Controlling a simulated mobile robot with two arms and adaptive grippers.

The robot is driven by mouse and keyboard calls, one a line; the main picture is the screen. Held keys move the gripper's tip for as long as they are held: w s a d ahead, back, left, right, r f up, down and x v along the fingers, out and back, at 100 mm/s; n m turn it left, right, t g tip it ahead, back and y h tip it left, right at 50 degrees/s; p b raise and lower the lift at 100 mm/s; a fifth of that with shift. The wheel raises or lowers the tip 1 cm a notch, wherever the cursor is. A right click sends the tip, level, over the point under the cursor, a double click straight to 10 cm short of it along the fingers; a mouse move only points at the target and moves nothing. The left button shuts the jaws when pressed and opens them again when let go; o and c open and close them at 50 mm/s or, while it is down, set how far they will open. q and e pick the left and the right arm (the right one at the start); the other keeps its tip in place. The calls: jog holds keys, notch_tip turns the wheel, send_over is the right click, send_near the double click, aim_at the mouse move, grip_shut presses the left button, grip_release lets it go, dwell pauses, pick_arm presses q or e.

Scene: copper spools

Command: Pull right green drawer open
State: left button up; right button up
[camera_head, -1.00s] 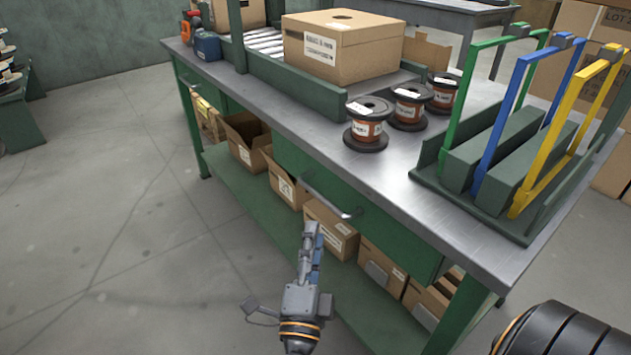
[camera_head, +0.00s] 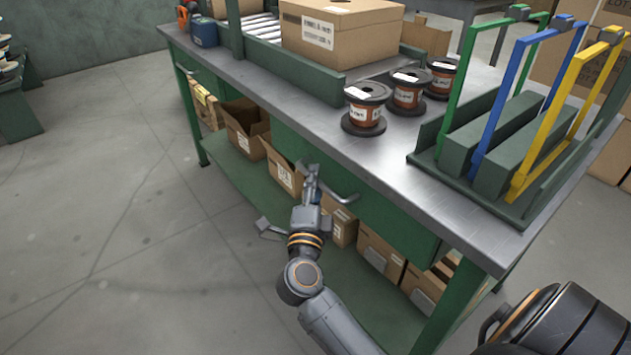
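The right green drawer (camera_head: 378,212) is in the bench front under the metal top, and its front looks flush with the bench. Its grey bar handle (camera_head: 343,196) runs across the front.
Cardboard boxes (camera_head: 378,256) stand on the green lower shelf (camera_head: 237,178) below the drawer. Copper spools (camera_head: 366,112), a large carton (camera_head: 345,42) and a rack with coloured frames (camera_head: 425,160) stand on the bench. The floor (camera_head: 150,240) at left is clear.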

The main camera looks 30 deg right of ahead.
jog(key=shift+w+d+r, duration=0.1)
jog(key=shift+w+d, duration=0.25)
jog(key=shift+w, duration=0.05)
grip_shut()
